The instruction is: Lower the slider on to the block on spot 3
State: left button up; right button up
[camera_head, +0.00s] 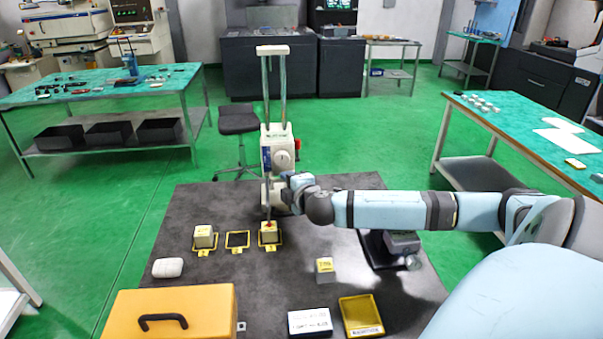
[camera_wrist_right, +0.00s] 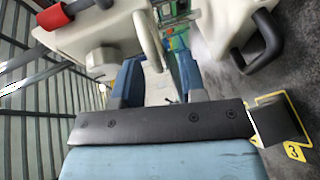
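The cream gauge's slider (camera_head: 280,148) sits low on two upright rods, with a round knob on its front. A thin probe with a red tip (camera_head: 269,224) hangs in front of the right-hand block (camera_head: 268,235); I cannot tell whether it touches. My right gripper (camera_head: 290,188) is beside the gauge, just below the slider. In the right wrist view its blue fingers (camera_wrist_right: 158,80) are apart, with pale gauge parts just ahead and nothing clearly gripped. A yellow label 3 (camera_wrist_right: 293,151) shows at lower right there. My left gripper is not in view.
Another block (camera_head: 204,236) stands left of the empty middle spot (camera_head: 237,240). On the dark table (camera_head: 190,215) are a white rounded object (camera_head: 168,267), an orange case (camera_head: 170,310), a small block (camera_head: 325,266) and a yellow tray (camera_head: 361,315).

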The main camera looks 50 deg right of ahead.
jog(key=v, duration=1.2)
jog(key=shift+s+b, duration=0.3)
jog(key=shift+a, duration=0.1)
